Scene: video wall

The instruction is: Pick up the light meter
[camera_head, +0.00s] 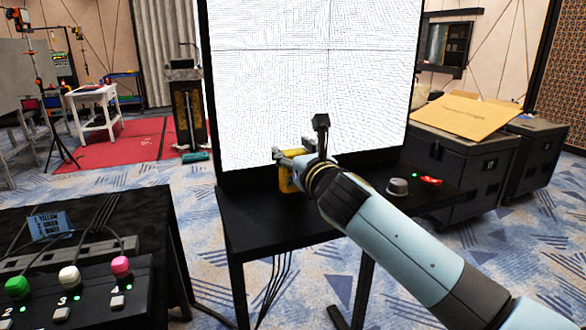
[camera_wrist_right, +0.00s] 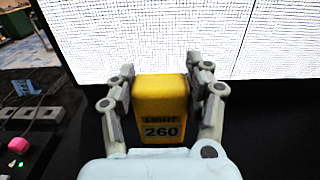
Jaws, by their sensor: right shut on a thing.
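The light meter (camera_wrist_right: 161,103) is a yellow block marked "LIGHT 260" on its face, seen in the right wrist view. My right gripper (camera_wrist_right: 161,80) has its fingers on both sides of it and is shut on it. In the head view, the light meter (camera_head: 286,181) shows as a small yellow patch, mostly hidden behind my right gripper (camera_head: 283,158). They are at the black table (camera_head: 250,232), in front of the lit white video wall. I cannot tell whether the meter touches the tabletop. My left gripper is not in view.
The video wall (camera_head: 310,75) stands close behind the gripper. A grey knob (camera_head: 397,187) and a red item (camera_head: 430,181) lie right on the table. A control box with coloured buttons (camera_head: 122,266) stands front left. Black cases (camera_head: 455,165) stand at right.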

